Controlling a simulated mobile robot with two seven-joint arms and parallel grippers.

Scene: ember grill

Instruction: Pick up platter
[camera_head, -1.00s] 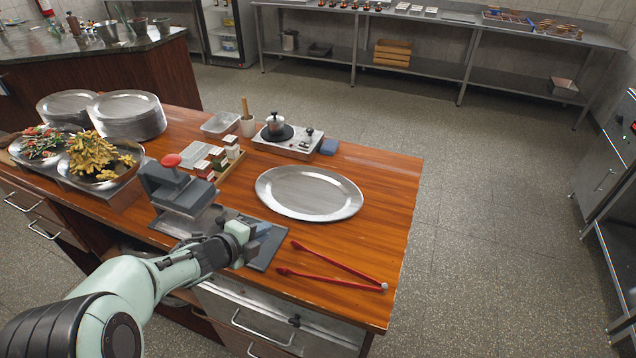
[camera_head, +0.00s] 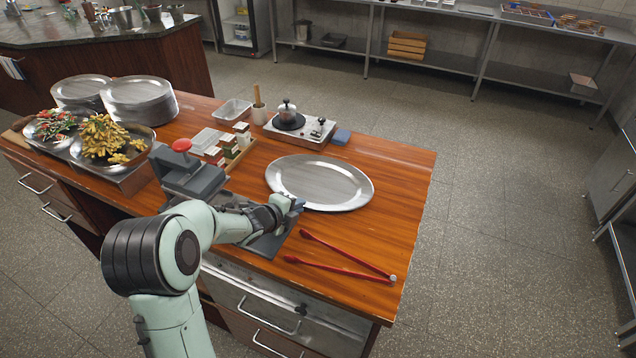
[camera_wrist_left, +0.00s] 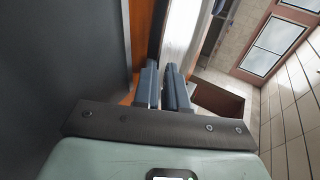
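The platter (camera_head: 320,182) is a shallow oval silver dish lying flat on the wooden counter. Its pale metal also seems to show in the left wrist view (camera_wrist_left: 182,35), just ahead of the fingers. My left gripper (camera_head: 296,203) is at the platter's near-left rim in the head view. Its two dark fingers show in the left wrist view (camera_wrist_left: 163,85) with a narrow gap between them. Whether the rim lies between the fingers or touches them I cannot tell. My right gripper is not in view.
Red tongs (camera_head: 345,258) lie in front of the platter. A grey press with a red knob (camera_head: 182,146) stands left of my gripper. A small burner (camera_head: 300,131) and a spice tray (camera_head: 238,150) stand behind. The counter right of the platter is clear.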

